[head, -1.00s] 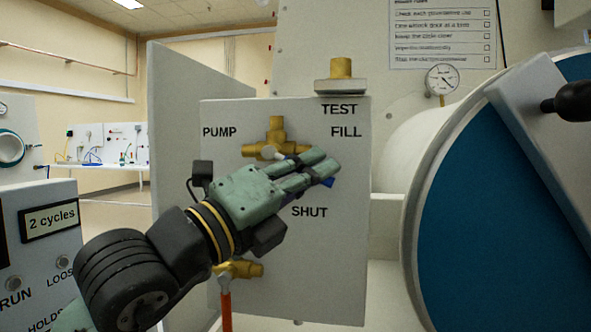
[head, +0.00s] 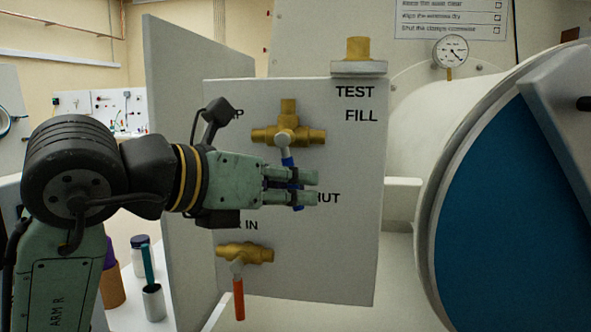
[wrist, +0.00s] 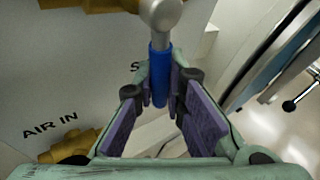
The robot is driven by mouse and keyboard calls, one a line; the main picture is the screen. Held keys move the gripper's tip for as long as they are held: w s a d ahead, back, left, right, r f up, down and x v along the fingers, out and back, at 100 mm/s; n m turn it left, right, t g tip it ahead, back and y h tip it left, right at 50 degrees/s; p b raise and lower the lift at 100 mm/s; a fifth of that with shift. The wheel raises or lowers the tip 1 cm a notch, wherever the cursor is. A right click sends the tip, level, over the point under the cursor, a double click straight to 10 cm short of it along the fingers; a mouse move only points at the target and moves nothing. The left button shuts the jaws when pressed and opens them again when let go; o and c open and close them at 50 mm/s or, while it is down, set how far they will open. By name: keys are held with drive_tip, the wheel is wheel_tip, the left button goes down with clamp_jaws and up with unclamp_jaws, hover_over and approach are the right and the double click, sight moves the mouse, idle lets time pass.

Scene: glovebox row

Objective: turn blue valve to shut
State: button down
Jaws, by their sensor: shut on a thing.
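The blue valve has a brass body (head: 289,134) on the grey panel, below the word TEST. Its blue handle (head: 291,175) hangs down from the hub, tilted slightly right at its lower end, beside the partly covered word SHUT (head: 328,198). My gripper (head: 308,186) reaches in from the left and is shut on the blue handle. In the wrist view the blue handle (wrist: 160,77) stands between the fingertips of my gripper (wrist: 161,85). The fingers hide part of the handle and the start of SHUT.
A second brass valve with a red handle (head: 239,298) hangs below, near AIR IN. A gauge (head: 451,51) and a large blue round door (head: 520,210) are at the right. A grey partition (head: 185,150) stands left of the panel. Cups (head: 152,300) stand at lower left.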

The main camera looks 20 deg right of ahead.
drive_tip(key=shift+w+a+m+y+p, duration=0.4)
drive_tip(key=shift+a+m+y+p, duration=0.15)
drive_tip(key=shift+m+y+p, duration=0.2)
drive_tip(key=c, duration=1.6)
unclamp_jaws()
drive_tip(key=shift+c, duration=0.2)
drive_tip(key=shift+f, duration=0.1)
